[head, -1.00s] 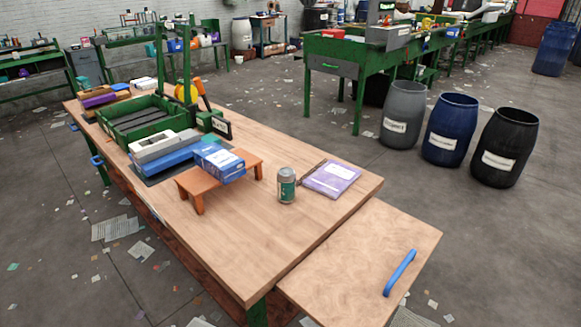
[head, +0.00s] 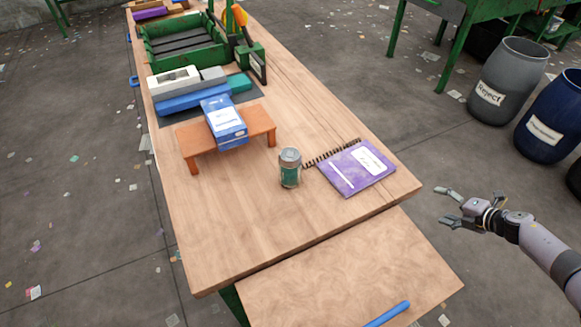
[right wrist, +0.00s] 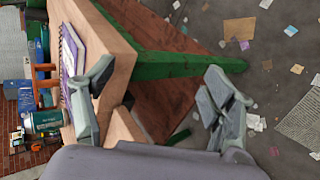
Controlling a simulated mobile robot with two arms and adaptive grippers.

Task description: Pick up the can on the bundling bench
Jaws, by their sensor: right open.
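The can (head: 290,168), green and grey with a metal top, stands upright on the wooden bundling bench (head: 230,245), between a small orange stand and a purple notebook. It also shows in the right wrist view (right wrist: 43,121), lying sideways in that picture, beyond the left finger. My right gripper (head: 441,205) is open and empty, off the bench's right edge, with the notebook between it and the can. Its two fingers show spread apart in the right wrist view (right wrist: 152,108). My left gripper is not in view.
The purple spiral notebook (head: 357,167) lies right of the can. The orange stand (head: 255,125) bears a blue and white box (head: 224,122). A green crate (head: 152,50) is farther back. A lower wooden board with a blue handle (head: 388,314) juts out in front. Bins stand right.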

